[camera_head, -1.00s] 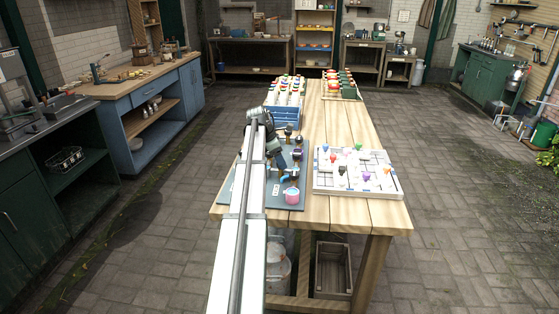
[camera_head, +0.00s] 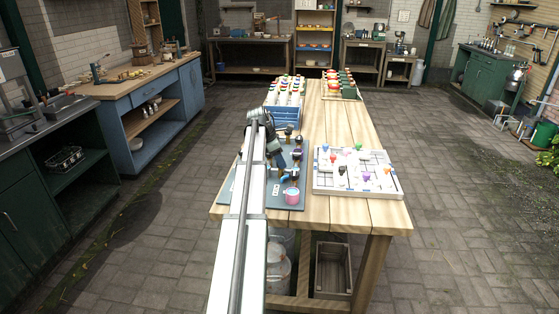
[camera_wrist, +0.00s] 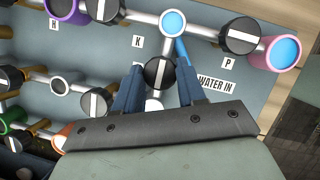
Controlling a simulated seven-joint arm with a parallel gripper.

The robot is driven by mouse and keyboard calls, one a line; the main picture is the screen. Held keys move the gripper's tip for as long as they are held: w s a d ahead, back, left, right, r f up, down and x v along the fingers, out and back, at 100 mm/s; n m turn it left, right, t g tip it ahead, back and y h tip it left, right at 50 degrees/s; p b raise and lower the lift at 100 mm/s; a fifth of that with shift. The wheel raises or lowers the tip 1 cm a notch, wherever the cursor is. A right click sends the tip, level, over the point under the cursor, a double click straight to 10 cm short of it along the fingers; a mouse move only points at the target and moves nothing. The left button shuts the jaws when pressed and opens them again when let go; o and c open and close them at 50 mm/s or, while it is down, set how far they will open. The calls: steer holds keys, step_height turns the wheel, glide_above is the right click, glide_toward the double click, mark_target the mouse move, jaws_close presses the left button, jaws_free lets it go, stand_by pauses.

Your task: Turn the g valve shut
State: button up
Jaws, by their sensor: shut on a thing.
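My gripper (camera_wrist: 157,80) has its two blue fingers on either side of a round black valve knob (camera_wrist: 159,71) with a white stripe. The stripe runs nearly up and down in the wrist view. The knob sits on a pipe leading to a blue-topped junction (camera_wrist: 173,23). No G label is readable, so I cannot tell whether this is the g valve. Labels K, H, P and WATER IN are visible on the grey valve board (camera_wrist: 215,130). In the head view, the board (camera_head: 285,201) lies on the wooden table, and my arm hides much of it.
Other striped black knobs (camera_wrist: 239,33) sit close around on the pipes. A white board with coloured pieces (camera_head: 375,186) lies to the right. A blue crate (camera_head: 286,115) stands behind.

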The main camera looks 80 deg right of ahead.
steer(key=m+y, duration=0.1)
steer(key=m, duration=0.2)
steer(key=shift+d, duration=0.2)
steer(key=m, duration=0.1)
steer(key=m+y, duration=0.1)
steer(key=m, duration=0.1)
steer(key=shift+d+m+g+y, duration=0.1)
steer(key=shift+m+g+y, duration=0.2)
steer(key=m, duration=0.2)
steer(key=m+y, duration=0.1)
steer(key=m, duration=0.1)
steer(key=shift+t+y, duration=0.3)
steer(key=shift+t, duration=0.1)
steer(key=shift+s+m+y, duration=0.1)
steer(key=shift+m+y, duration=0.3)
steer(key=shift+m, duration=0.9)
steer(key=shift+t, duration=0.4)
steer(key=o, duration=1)
steer(key=shift+o, duration=0.2)
